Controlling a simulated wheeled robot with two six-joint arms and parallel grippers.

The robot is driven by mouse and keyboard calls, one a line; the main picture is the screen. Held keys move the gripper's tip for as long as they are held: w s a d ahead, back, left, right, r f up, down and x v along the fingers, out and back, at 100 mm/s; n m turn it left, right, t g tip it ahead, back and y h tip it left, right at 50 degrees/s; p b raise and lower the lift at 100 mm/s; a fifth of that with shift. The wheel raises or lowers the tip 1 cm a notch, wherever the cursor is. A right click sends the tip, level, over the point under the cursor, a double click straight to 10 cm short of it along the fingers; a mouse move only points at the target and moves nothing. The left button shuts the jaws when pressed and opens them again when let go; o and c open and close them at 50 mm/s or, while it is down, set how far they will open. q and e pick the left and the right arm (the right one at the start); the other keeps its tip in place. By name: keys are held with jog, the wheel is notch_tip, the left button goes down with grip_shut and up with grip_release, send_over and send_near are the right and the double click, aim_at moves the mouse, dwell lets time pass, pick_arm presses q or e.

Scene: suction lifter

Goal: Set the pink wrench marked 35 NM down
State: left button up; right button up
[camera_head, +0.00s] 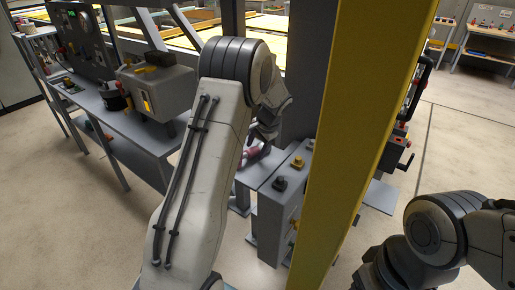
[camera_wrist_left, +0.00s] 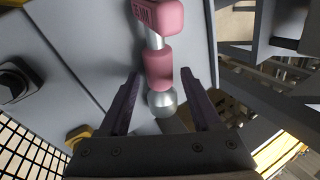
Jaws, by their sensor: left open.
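The pink wrench (camera_wrist_left: 158,68) has a pink block end with a partly readable mark ending in NM, a pink sleeve and a round silver end. In the left wrist view it lies against a grey surface (camera_wrist_left: 90,40). In the head view a small part of the pink wrench (camera_head: 252,157) shows on the grey ledge, below my left gripper (camera_head: 262,138). My left gripper is open, its dark fingers on either side of the silver end, with gaps visible. My left arm hides much of this spot. My right arm shows at lower right; its fingers are not visible.
A yellow post (camera_head: 365,130) stands just right of the ledge, between my arms. A grey box with yellow and black knobs (camera_head: 282,215) adjoins the ledge. A grey bench (camera_head: 125,125) with equipment stands at left. Open floor (camera_head: 70,220) lies at lower left.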

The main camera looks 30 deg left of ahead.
pick_arm(q)
jog(key=shift+a+f, duration=0.1)
jog(key=shift+f, duration=0.15)
grip_shut()
jog(key=shift+w+r, duration=0.1)
